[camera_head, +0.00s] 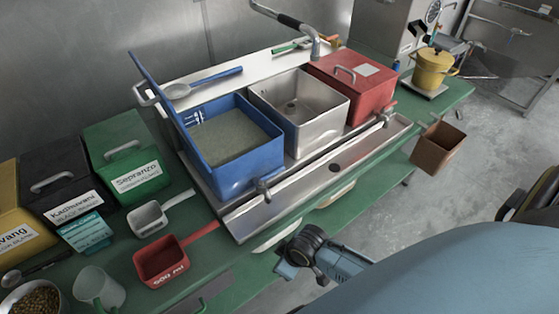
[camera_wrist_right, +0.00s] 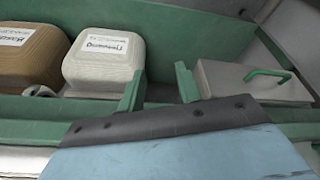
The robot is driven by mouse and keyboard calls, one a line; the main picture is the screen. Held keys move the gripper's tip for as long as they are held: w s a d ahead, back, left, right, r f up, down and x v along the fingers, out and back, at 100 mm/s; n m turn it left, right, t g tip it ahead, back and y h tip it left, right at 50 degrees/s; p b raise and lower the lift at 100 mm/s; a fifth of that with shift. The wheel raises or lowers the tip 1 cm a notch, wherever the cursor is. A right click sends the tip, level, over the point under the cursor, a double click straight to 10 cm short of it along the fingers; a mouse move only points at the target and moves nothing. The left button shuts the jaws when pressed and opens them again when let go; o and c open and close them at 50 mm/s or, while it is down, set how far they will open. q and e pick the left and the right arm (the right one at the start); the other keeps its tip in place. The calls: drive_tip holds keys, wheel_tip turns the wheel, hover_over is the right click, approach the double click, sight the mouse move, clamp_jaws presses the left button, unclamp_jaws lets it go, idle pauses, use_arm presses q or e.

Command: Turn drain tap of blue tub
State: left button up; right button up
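The blue tub (camera_head: 258,165) stands in the metal sink unit, filled with a grey-green liquid or grains; its lid stands raised at the left. Its metal drain tap (camera_head: 263,189) sticks out low on the front, above the drain tray. A blue and black part of my arm, which I take to be the right, is in front of the table's near edge, below and right of the tap and apart from it. Its fingertips cannot be made out. The right wrist view shows a pale blue and black part of mine and no tap. My left gripper is not in view.
A steel basin (camera_head: 309,112) and a red lidded box (camera_head: 343,98) stand right of the blue tub. A red scoop (camera_head: 162,262) and a grey scoop (camera_head: 148,218) lie left. A brown bin (camera_head: 436,148) hangs at the right edge. Lidded containers (camera_wrist_right: 104,60) sit in the green frame.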

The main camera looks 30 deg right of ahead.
drive_tip(key=w+a+r+n+y+p, duration=0.1)
drive_tip(key=w+a+r+n, duration=0.1)
drive_tip(key=r, duration=0.6)
drive_tip(key=w+a+r+n, duration=0.1)
drive_tip(key=a+r+n, duration=0.1)
drive_tip(key=r, duration=0.6)
wheel_tip(320, 180, up, 15)
drive_tip(key=n+g+h, duration=0.1)
drive_tip(key=n+h, duration=0.1)
drive_tip(key=n, duration=0.7)
hover_over(278, 169)
drive_tip(key=s, duration=0.3)
drive_tip(key=x, duration=1.2)
drive_tip(key=shift+d+f+b, duration=0.25)
drive_tip(key=shift+f+b, duration=0.15)
drive_tip(key=shift+c, duration=0.4)
clamp_jaws()
